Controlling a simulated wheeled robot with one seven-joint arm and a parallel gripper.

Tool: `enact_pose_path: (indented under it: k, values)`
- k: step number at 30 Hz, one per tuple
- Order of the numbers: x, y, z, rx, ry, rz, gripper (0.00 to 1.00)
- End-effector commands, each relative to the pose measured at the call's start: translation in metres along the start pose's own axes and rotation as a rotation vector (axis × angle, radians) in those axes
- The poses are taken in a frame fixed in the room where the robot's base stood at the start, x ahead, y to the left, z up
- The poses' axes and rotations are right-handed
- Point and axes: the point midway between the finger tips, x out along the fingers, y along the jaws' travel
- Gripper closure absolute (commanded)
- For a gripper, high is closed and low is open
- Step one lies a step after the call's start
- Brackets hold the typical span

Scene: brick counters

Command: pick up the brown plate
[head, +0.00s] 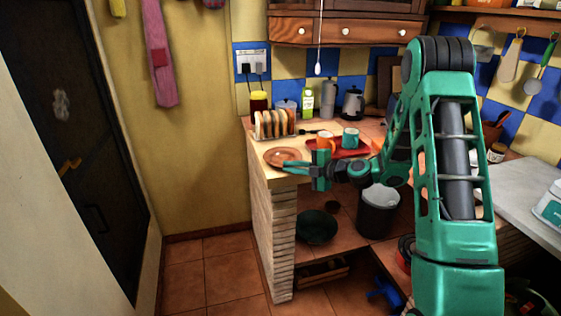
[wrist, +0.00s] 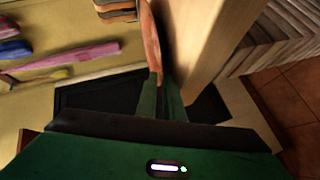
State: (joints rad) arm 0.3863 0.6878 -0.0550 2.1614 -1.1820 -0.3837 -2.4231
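The brown plate (head: 284,155) is at the near left end of the counter, close to its edge, in the head view. The wrist view shows it almost edge-on (wrist: 151,40), beside the pale counter edge. My gripper (head: 296,168) comes in from the right, at the plate's near rim. In the wrist view its two fingers (wrist: 160,88) are close together, with the plate's rim between their tips. The gripper looks shut on that rim. I cannot tell whether the plate still touches the counter.
A toast rack (head: 273,124) stands behind the plate. A red tray (head: 349,149) with an orange mug (head: 325,141) and a teal mug (head: 350,138) is to the right. A bin (head: 377,213) stands below my forearm. The floor (head: 215,270) left of the counter is clear.

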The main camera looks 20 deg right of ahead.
Motion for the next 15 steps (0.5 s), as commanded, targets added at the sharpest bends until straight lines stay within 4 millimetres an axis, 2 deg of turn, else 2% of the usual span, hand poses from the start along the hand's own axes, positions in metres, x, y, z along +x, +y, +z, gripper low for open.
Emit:
enact_pose_path:
  k: [2,3,15]
  values:
    - [-0.0002,0.0001,-0.0001,0.0,0.0,0.0,0.92]
    - [-0.0002,0.0001,-0.0001,0.0,0.0,0.0,1.0]
    - [-0.0006,0.0012,-0.0005,-0.001,0.001,0.001,1.0]
